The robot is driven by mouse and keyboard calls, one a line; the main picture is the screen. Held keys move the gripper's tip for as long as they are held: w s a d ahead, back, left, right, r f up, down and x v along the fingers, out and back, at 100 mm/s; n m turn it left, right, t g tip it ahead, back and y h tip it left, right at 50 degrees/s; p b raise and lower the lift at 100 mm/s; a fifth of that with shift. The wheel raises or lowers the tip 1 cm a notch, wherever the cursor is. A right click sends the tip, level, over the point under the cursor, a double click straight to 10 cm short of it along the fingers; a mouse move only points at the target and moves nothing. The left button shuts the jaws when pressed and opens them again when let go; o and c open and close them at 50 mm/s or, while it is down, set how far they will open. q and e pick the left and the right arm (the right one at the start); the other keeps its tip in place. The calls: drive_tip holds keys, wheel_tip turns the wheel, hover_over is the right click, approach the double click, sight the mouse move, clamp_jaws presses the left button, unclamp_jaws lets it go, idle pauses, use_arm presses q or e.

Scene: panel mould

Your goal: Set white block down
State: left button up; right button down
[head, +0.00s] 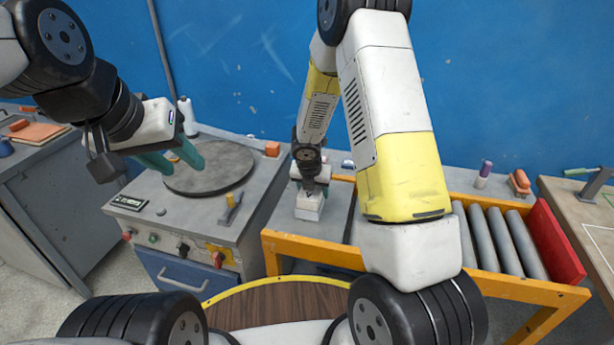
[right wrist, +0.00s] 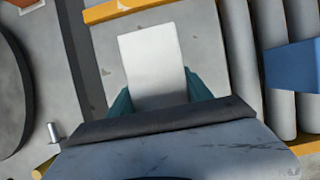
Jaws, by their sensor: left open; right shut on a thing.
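The white block (head: 309,208) is in my right gripper (head: 311,190), over the grey plate (head: 335,235) at the left end of the yellow-framed roller table. In the right wrist view the white block (right wrist: 153,62) sits between two teal fingers (right wrist: 160,90) that are shut on it. The block looks upright; I cannot tell whether its underside touches the plate. My left gripper (head: 180,158) is open and empty, with teal fingers near the round dark turntable (head: 208,167).
A blue object (right wrist: 292,66) lies over the rollers in the right wrist view. Grey rollers (head: 495,240) and a red end plate (head: 553,243) are to the right. My right arm hides part of the roller table.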

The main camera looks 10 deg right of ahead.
drive_tip(key=shift+f, duration=0.1)
drive_tip(key=shift+c, duration=2.2)
unclamp_jaws()
drive_tip(key=v, duration=1.2)
drive_tip(key=shift+d, duration=0.1)
drive_tip(key=s+d+r+m, duration=0.5)
drive_tip(key=s+r+m, duration=0.5)
drive_tip(key=r+m, duration=0.45)
drive_tip(key=s+a+r+m+t+y, duration=0.1)
drive_tip(key=s+r+m+y, duration=0.3)
drive_tip(key=s+m, duration=1)
wheel_tip(320, 180, up, 3)
drive_tip(key=shift+a+f+m+t, duration=0.1)
drive_tip(key=shift+a+m+t, duration=0.15)
drive_tip(key=shift+m+t, duration=0.65)
